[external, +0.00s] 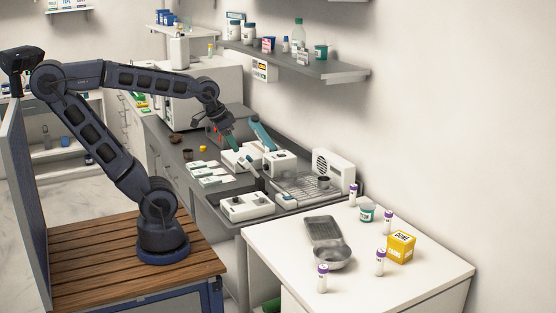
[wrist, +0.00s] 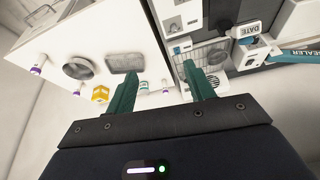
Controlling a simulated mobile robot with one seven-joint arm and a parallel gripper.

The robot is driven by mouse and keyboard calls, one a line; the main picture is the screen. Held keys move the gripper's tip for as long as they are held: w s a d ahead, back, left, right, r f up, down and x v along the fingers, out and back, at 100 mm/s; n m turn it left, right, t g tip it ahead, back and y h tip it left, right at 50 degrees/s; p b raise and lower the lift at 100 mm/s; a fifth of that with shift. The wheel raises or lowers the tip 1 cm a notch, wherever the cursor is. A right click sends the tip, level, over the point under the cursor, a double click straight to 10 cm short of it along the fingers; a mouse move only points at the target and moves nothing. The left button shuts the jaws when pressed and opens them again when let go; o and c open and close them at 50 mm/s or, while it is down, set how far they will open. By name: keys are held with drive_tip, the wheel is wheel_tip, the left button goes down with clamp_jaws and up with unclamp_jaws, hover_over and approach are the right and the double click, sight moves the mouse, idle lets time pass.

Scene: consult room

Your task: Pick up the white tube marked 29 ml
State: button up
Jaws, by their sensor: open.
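Several white tubes with purple caps stand on the white table at the lower right of the external view: one at the front left (external: 322,281), one front right (external: 380,265), one behind it (external: 387,224) and one at the back (external: 353,196). Their markings are too small to read, so I cannot tell which is 29 ml. In the wrist view, one tube (wrist: 37,69) is at far left and another (wrist: 79,88) is beside the yellow box. My gripper (external: 233,146) is above the grey counter, away from the tubes. Its green fingers (wrist: 159,67) are apart and empty.
The white table (external: 275,252) also holds a metal tray (external: 324,230), a metal bowl (external: 332,258), a yellow box (external: 400,247) and a teal-labelled jar (external: 366,213). White devices and a wire rack (external: 295,187) crowd the grey counter. A shelf (external: 320,72) overhangs behind.

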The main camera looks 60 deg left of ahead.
drive_tip(key=w+d+f+m, duration=0.2)
drive_tip(key=w+d+m, duration=0.1)
drive_tip(key=w+d, duration=0.55)
drive_tip(key=m+g+h, duration=0.2)
drive_tip(key=m+h, duration=0.1)
drive_tip(key=m, duration=0.5)
hover_over(322, 266)
drive_tip(key=s+a, duration=0.1)
drive_tip(key=a, duration=0.1)
wheel_tip(322, 266, down, 15)
drive_tip(key=shift+s+x, duration=0.2)
drive_tip(key=shift+x, duration=2.55)
drive_tip(key=shift+h, duration=0.3)
drive_tip(key=shift+a+x, duration=0.15)
drive_tip(key=shift+x, duration=1.15)
drive_tip(key=shift+a+x, duration=0.15)
drive_tip(key=shift+x, duration=1.15)
drive_tip(key=shift+s+f, duration=0.15)
drive_tip(key=shift+s, duration=0.05)
drive_tip(key=c, duration=1)
